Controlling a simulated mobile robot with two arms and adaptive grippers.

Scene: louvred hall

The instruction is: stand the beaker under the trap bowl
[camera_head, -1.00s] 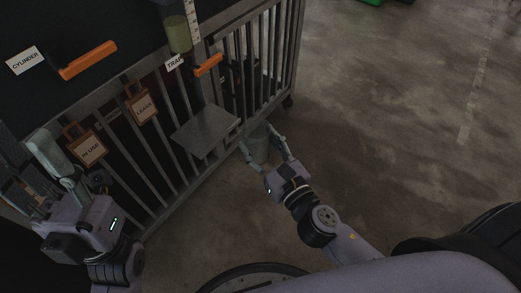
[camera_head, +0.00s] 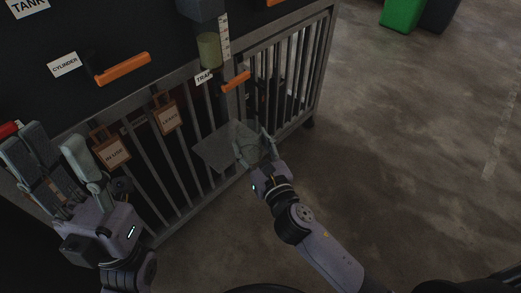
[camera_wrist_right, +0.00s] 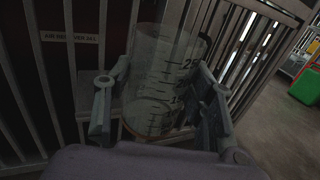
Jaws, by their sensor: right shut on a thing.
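The beaker (camera_head: 251,146) is clear with printed graduations, which show in the right wrist view (camera_wrist_right: 165,75). My right gripper (camera_head: 254,140) is shut around it and holds it roughly upright, at the right end of a grey metal shelf plate (camera_head: 208,150). I cannot tell whether the beaker touches the plate. The trap bowl (camera_head: 208,49), greenish and see-through, hangs on the cabinet front above the plate, next to a white scale and the TRAP label (camera_head: 204,78). My left gripper (camera_head: 50,148) is open and apparently empty at the far left, before the cabinet.
Orange handles stick out near the trap (camera_head: 236,82) and by the CYLINDER label (camera_head: 124,69). Brown tags (camera_head: 167,116) hang on the barred grey railing (camera_head: 190,172). A green bin (camera_head: 402,14) stands far off. The concrete floor at right is clear.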

